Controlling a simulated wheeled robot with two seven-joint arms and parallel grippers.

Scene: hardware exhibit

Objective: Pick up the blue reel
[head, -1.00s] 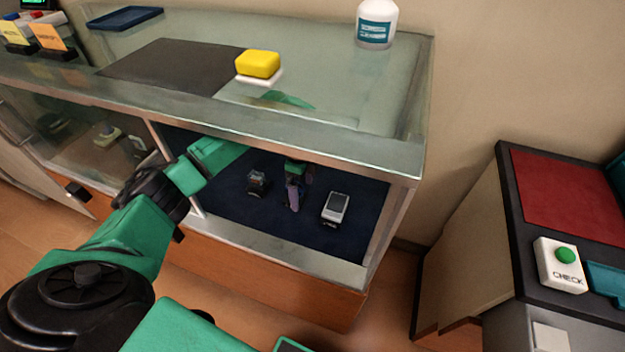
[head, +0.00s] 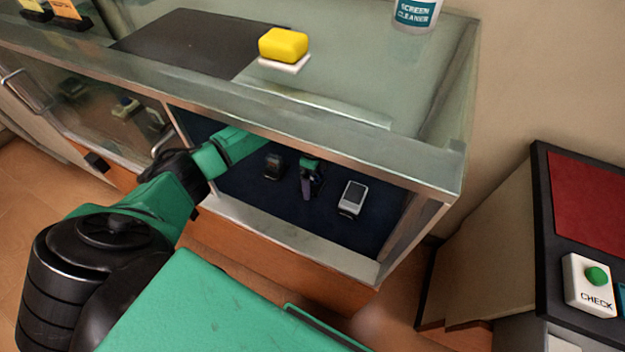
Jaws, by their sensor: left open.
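My left arm reaches through the open front of the glass display case. Its gripper (head: 309,184) is inside, low over the dark blue case floor (head: 250,205), and stands open. It is between a small dark device (head: 273,166) on the left and a grey handheld device with a screen (head: 353,198) on the right. A narrow purplish-blue shape (head: 306,190) shows at the gripper's fingers. It may be part of the blue reel, but it is too small and dark to be sure, and I cannot tell whether the fingers touch it. My right gripper is not in view.
The case's glass top (head: 350,75) and its front edge lie above my left forearm. On top are a yellow block (head: 284,44) on a white base, a dark mat (head: 190,42) and a screen cleaner bottle (head: 416,14). A CHECK button box (head: 588,285) is at right.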

